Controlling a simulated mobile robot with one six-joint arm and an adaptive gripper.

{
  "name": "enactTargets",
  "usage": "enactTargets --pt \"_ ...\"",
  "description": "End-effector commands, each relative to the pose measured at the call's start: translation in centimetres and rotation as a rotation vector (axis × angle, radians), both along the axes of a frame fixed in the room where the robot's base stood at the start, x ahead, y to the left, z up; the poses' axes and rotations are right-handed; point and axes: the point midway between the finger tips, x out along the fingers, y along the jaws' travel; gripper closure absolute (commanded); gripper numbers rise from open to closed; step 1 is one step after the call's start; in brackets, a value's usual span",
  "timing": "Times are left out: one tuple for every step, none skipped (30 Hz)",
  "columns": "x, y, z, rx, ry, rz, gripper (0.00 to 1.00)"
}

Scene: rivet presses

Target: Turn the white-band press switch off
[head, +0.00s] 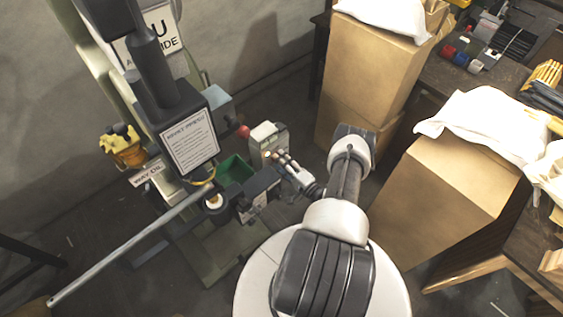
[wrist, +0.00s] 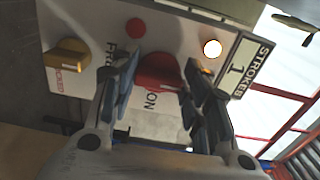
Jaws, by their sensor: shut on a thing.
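A pale control panel (wrist: 85,25) fills the wrist view, seen tilted. A red switch knob (wrist: 157,70) sits on it, with "ON" printed close by and other lettering partly covered. My gripper (wrist: 162,78) has one finger on each side of the red knob and is shut on it. A yellow knob (wrist: 66,54) is at the left of the panel. In the head view, my gripper (head: 277,157) reaches the front of a small grey-white control box (head: 268,138) on the press. The red knob is hidden there. I cannot make out a white band.
A round white lamp (wrist: 212,48) is lit, and a red round part (wrist: 135,28) is beside it on the panel. A "STROKES 1" plate (wrist: 246,65) is at right. The press (head: 160,95) has a long bar (head: 130,245). Cardboard boxes (head: 375,65) stand right of my arm.

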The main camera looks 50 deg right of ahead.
Motion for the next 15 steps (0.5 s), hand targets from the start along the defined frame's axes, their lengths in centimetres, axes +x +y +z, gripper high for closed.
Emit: enactTargets --pt "0.0 -0.06 0.0 -0.003 0.0 -0.001 0.81" --pt "0.0 -0.06 0.0 -0.003 0.0 -0.001 0.56" --pt "0.0 -0.06 0.0 -0.002 0.0 -0.001 0.53" --pt "0.0 -0.06 0.01 -0.002 0.0 -0.001 0.51" --pt "0.0 -0.05 0.01 -0.002 0.0 -0.001 0.49" --pt "0.0 -0.05 0.01 -0.002 0.0 -0.001 0.46" --pt "0.0 -0.05 0.01 -0.001 0.0 -0.001 0.44" --pt "0.01 -0.04 0.01 -0.001 0.0 -0.001 0.42" --pt "0.01 -0.04 0.01 -0.001 0.0 0.0 0.4" --pt "0.01 -0.04 0.01 -0.001 0.0 0.0 0.38" --pt "0.01 -0.03 0.01 -0.001 0.0 0.0 0.37" --pt "0.01 -0.03 0.01 -0.001 0.0 0.0 0.37" --pt "0.01 -0.03 0.01 -0.001 0.0 0.0 0.37" --pt "0.01 -0.03 0.01 0.0 0.0 0.0 0.37" --pt "0.01 -0.03 0.01 0.0 0.0 0.0 0.37"
